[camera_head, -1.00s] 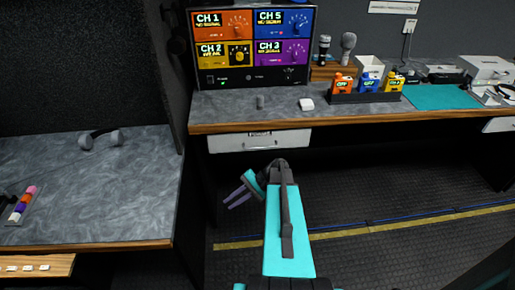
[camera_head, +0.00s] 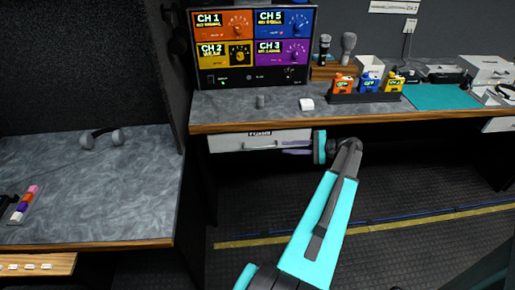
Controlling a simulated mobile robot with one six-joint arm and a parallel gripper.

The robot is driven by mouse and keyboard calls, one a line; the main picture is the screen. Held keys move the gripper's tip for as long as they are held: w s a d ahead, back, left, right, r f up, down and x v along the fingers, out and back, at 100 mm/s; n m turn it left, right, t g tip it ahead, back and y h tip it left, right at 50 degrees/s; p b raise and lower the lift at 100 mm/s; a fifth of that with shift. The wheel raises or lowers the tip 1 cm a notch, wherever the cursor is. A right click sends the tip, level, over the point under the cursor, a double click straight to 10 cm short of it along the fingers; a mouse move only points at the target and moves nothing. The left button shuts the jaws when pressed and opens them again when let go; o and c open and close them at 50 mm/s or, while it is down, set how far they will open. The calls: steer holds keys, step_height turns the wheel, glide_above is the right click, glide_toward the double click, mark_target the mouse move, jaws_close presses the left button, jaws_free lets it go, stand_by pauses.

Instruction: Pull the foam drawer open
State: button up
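A white drawer front (camera_head: 228,143) with a small dark label and a grey bar handle (camera_head: 259,148) sits under the wooden edge of the back desk. It looks closed, flush below the desktop. The label text is too small to read for certain. My gripper (camera_head: 284,147) is at the right part of the drawer front, its purple fingers pointing left toward the handle. The two fingers show slightly apart, one above the other, with nothing visible between them. Whether the fingertips touch the drawer or handle I cannot tell.
The back desk (camera_head: 225,107) holds a monitor (camera_head: 252,50), microphones, a dark rack with orange, blue and yellow blocks (camera_head: 366,97), and a teal mat (camera_head: 440,96). A side desk (camera_head: 80,190) with headphones (camera_head: 102,138) stands at left. The floor below the drawer is clear.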

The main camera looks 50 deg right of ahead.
mark_target(261, 147)
steer(key=shift+w, duration=0.1)
stand_by(0.3)
steer(key=p+x, duration=0.2)
steer(key=x, duration=1.1)
steer(key=shift+w+a+f+p, duration=0.15)
steer(key=shift+w+a+p, duration=0.1)
steer(key=shift+p, duration=0.1)
jaws_close()
